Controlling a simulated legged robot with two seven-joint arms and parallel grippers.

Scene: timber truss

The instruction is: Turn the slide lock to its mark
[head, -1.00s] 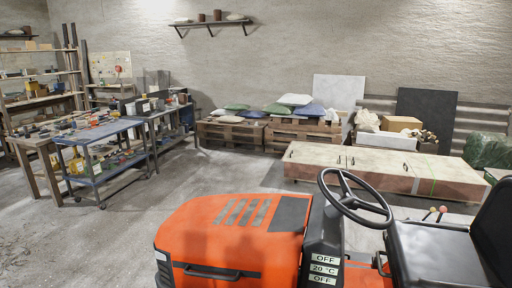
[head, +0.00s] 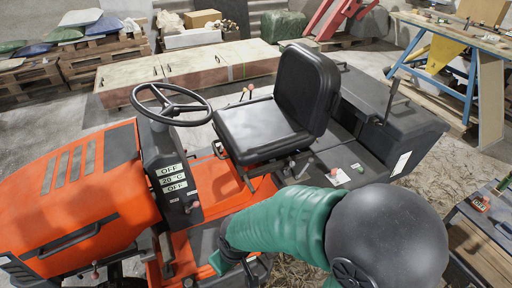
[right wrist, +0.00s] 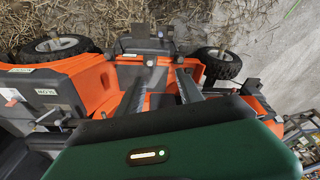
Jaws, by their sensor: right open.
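I cannot make out for certain which part is the slide lock or its mark. The orange tractor (head: 90,200) fills the left and middle of the head view, with a black seat (head: 265,125), a steering wheel (head: 170,105) and small levers beside the seat (head: 292,170). My green right arm reaches in front of it from the lower right, its hand low and mostly hidden. In the right wrist view my right gripper (right wrist: 162,88) is open, its two dark fingers apart over the orange tractor body (right wrist: 90,80), with nothing visible between them. My left gripper is not in view.
A long wooden crate (head: 190,68) lies behind the tractor. A workbench with blue legs (head: 465,50) stands at the back right, and a dark bench (head: 490,225) at the right edge. Straw covers the floor (head: 410,170) right of the tractor.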

